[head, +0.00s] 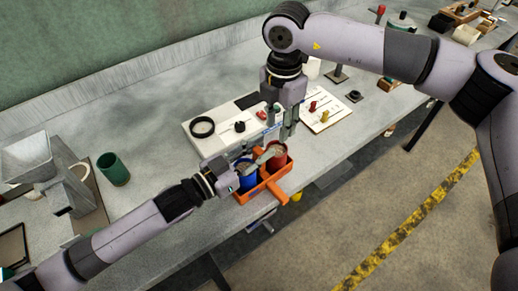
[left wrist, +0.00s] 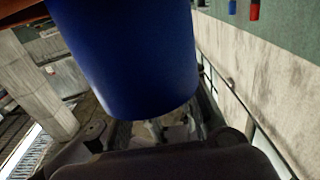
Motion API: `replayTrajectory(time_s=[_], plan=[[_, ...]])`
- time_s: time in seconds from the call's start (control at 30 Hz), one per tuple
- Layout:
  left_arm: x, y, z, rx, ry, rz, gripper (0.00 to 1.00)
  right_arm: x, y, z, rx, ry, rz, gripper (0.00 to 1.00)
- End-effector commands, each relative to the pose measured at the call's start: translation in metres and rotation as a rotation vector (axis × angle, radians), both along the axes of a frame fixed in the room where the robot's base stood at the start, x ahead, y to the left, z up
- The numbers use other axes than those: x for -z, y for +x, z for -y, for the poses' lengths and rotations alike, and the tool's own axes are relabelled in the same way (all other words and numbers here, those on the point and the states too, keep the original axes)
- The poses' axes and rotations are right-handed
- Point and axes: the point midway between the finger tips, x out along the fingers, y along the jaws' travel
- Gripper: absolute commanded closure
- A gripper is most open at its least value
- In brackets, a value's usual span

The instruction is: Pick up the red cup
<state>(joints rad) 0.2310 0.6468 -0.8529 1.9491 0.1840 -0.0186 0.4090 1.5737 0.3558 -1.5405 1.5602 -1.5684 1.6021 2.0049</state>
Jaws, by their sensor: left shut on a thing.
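The red cup (head: 279,164) stands in an orange carrier (head: 284,186) near the table's front edge, with grain-like contents at its top. The blue cup (head: 246,181) stands to its left in the same carrier. My left gripper (head: 268,156) reaches over the blue cup and is shut at the red cup's rim; the exact contact is partly hidden. In the left wrist view the blue cup (left wrist: 130,55) fills the upper middle and hides the red cup. My right gripper (head: 283,128) points down just behind the carrier, its fingers apart and empty.
A white board (head: 218,145) with a black ring (head: 202,127) lies behind the carrier. A panel with small pegs (head: 325,107) is to the right. A green cup (head: 113,169) and a grey hopper (head: 28,158) stand at left. The table between is clear.

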Motion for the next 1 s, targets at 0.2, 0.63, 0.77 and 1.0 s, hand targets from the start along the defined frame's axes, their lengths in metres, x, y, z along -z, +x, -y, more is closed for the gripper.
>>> replayTrajectory(time_s=[0.2,0.63,0.77,1.0], plan=[[0.0,0.0,0.0,0.0,-0.001,-0.001,0.98,0.0,0.0,0.0,0.0,0.0,0.0,0.67],[0.0,0.0,0.0,0.0,0.0,-0.001,1.0,0.002,-0.004,-0.004,-0.033,0.019,-0.01,0.57],[0.0,0.0,0.0,0.0,0.0,-0.002,1.0,0.005,-0.016,-0.021,-0.18,0.105,-0.041,0.48],[0.0,0.0,0.0,0.0,0.0,-0.002,1.0,0.0,-0.044,-0.054,-0.637,0.425,-0.02,0.32]])
